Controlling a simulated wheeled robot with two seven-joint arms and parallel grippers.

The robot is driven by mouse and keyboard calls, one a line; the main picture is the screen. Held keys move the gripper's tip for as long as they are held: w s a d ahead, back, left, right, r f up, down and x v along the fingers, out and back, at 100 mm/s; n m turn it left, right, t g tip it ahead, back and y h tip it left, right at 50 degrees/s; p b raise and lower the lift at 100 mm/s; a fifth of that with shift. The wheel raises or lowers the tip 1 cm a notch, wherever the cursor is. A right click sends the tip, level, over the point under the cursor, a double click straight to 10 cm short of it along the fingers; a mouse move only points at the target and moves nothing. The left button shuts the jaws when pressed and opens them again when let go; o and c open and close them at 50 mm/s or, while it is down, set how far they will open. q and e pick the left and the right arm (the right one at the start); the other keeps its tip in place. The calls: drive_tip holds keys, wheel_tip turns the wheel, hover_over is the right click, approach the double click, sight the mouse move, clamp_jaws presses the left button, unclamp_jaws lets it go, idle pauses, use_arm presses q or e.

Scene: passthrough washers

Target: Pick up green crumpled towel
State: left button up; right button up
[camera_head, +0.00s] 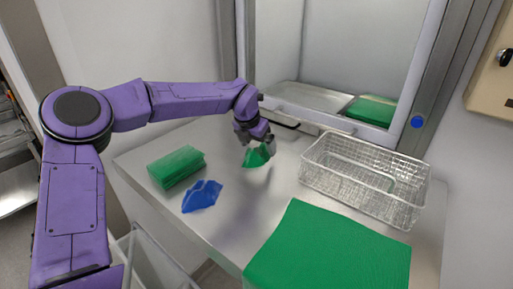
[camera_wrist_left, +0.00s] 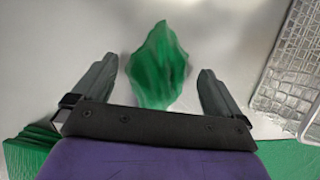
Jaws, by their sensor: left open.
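The green crumpled towel (camera_head: 256,157) lies on the metal table, under my left gripper (camera_head: 257,143). The gripper hides part of it in the head view. In the left wrist view the towel (camera_wrist_left: 160,68) is a pointed, wrinkled green shape. It shows between and beyond the two dark fingers of my left gripper (camera_wrist_left: 157,85), which are wide apart and empty. I cannot tell how far the fingertips are above the table. My right gripper is not in view.
A blue crumpled cloth (camera_head: 202,196) and a folded green towel stack (camera_head: 177,167) lie left of it. A wire basket (camera_head: 364,180) stands right. A large green stack (camera_head: 330,252) fills the front. Behind is a pass-through window with a metal frame (camera_head: 242,50).

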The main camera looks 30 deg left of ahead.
use_arm(q)
drive_tip(key=shift+w+f, duration=0.95)
drive_tip(key=shift+f, duration=0.15)
drive_tip(key=shift+s+r, duration=0.2)
drive_tip(key=shift+s, duration=0.35)
drive_tip(key=c, duration=1)
drive_tip(key=shift+o, duration=0.2)
drive_tip(key=shift+w, duration=0.2)
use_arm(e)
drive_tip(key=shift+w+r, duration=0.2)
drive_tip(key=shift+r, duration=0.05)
